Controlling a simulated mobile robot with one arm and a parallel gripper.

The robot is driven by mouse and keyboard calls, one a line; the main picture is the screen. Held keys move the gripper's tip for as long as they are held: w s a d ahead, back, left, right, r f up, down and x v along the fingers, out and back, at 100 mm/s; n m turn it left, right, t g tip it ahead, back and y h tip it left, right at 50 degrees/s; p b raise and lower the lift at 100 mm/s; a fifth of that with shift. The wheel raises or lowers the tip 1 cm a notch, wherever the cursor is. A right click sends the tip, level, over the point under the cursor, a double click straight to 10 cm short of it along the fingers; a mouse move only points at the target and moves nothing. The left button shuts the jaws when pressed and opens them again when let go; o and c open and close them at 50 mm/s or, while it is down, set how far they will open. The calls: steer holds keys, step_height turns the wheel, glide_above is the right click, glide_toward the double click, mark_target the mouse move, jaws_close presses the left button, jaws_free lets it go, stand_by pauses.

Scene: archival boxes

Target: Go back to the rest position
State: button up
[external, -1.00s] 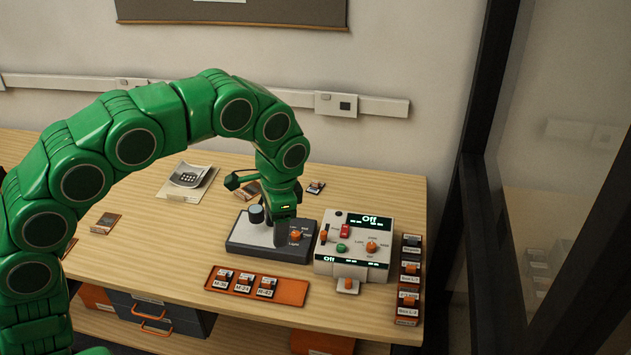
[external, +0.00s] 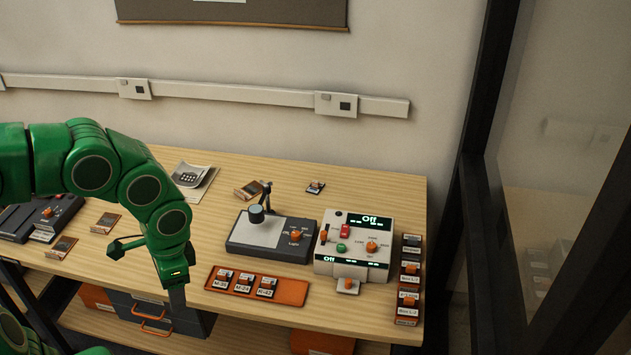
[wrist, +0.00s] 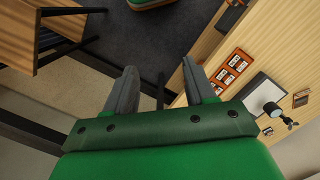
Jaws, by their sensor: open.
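My gripper (external: 176,297) is at the end of my green arm, pointing down in front of the table's front edge, left of the orange tray. In the wrist view my gripper (wrist: 158,85) shows two grey fingers spread apart with nothing between them. The wooden table (external: 350,205) lies to the right of and behind it. In the wrist view the table (wrist: 292,50) is along the right side and dark floor (wrist: 165,45) lies beyond the fingers.
An orange tray (external: 283,295) with labelled cartridges sits near the front edge. Behind it are a dark device with a lamp (external: 236,241) and a white console (external: 326,267) reading Off. A rack of labelled boxes (external: 409,254) stands at right. Drawers (external: 190,322) are below the tabletop.

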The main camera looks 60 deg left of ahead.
steer(key=s+f, duration=0.2)
steer(key=s, duration=0.4)
steer(key=s+d+f, duration=0.1)
steer(key=s+f, duration=0.1)
steer(key=s, duration=0.4)
steer(key=shift+s+f+n, duration=0.25)
steer(key=shift+s+n, duration=0.1)
steer(key=shift+n, duration=0.05)
